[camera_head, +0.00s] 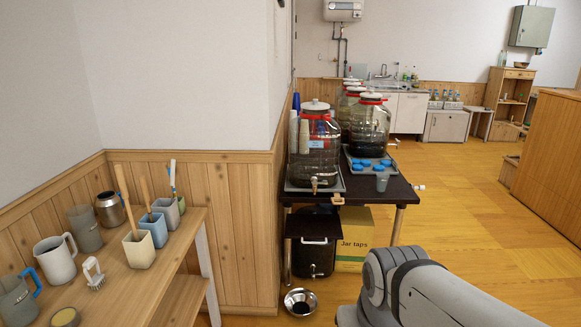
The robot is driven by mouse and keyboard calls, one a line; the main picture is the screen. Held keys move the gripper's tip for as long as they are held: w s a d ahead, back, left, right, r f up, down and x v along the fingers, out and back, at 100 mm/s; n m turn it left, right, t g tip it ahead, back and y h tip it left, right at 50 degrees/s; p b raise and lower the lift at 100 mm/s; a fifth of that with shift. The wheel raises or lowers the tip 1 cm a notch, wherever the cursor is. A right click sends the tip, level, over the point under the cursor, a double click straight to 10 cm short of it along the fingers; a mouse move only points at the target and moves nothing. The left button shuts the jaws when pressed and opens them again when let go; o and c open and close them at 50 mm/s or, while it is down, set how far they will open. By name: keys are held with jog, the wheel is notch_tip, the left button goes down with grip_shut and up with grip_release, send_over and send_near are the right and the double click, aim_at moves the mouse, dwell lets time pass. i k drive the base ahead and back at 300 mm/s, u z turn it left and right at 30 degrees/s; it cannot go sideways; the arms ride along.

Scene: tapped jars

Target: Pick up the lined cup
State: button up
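A small grey cup (381,182) stands upright near the front edge of the dark table (352,192), right of the front jar. It is too small to tell whether it has lines. Stacks of white cups (304,137) and blue cups (296,102) stand by the front jar (325,155), which has a red rim and a metal tap. Part of my arm shows at the lower right, well in front of the table. My gripper is outside the picture.
Blue lids (372,165) lie on a tray right of the front jar. A wooden bench (150,290) at left holds mugs and brush pots. A metal bowl (300,302) and a box (352,240) are on the floor. Open floor lies at right.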

aim_at(382, 183)
jog(key=z, duration=0.3)
jog(key=i, duration=1.55)
jog(key=z, duration=0.4)
jog(key=i, duration=1.45)
jog(key=z, duration=0.1)
